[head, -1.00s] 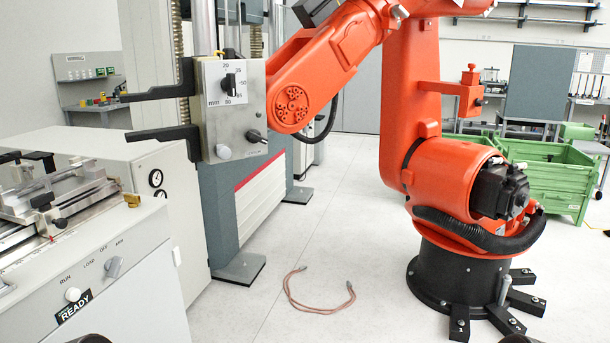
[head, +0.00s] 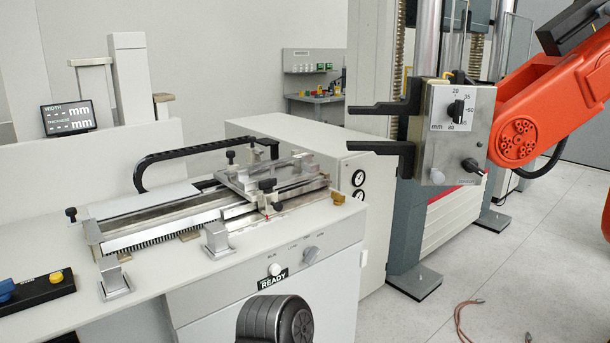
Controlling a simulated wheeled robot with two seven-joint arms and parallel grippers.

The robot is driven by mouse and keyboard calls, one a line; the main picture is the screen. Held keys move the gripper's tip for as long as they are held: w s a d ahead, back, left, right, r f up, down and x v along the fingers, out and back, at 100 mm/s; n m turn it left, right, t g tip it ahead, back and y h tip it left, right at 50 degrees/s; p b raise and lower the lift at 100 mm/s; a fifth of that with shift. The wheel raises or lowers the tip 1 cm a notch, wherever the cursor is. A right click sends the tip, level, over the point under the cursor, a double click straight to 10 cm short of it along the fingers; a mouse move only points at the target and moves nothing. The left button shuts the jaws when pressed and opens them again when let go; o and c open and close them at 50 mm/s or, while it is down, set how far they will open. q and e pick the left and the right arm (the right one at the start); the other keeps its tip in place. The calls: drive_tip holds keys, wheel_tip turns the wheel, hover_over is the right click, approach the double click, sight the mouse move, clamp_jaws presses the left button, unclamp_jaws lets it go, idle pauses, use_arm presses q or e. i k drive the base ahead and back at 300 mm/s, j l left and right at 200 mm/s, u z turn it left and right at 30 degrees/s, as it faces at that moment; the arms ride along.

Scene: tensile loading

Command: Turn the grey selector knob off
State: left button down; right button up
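Small lettering runs above the knob, too small to read now. Which mark its pointer faces I cannot tell. Nothing touches the knob. A dark ribbed rounded part of my own arm shows at the bottom edge, below the panel. Neither of my grippers is in view.
A control box (head: 450,135) with black knobs and two black jaws stands at right, beside an orange robot arm (head: 555,100). A cable (head: 462,325) lies on the floor.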

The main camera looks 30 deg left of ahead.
sight(311, 254)
drive_tip(key=u, duration=0.3)
drive_tip(key=i+l+u, duration=0.55)
drive_tip(key=l+u, duration=0.25)
drive_tip(key=l, duration=0.2)
drive_tip(key=i+l, duration=0.15)
drive_tip(key=l, duration=0.2)
drive_tip(key=i+l, duration=0.15)
drive_tip(key=l, duration=0.25)
drive_tip(key=i+l+u, duration=0.1)
drive_tip(key=l, duration=0.25)
drive_tip(key=i+l, duration=0.2)
drive_tip(key=l, duration=0.15)
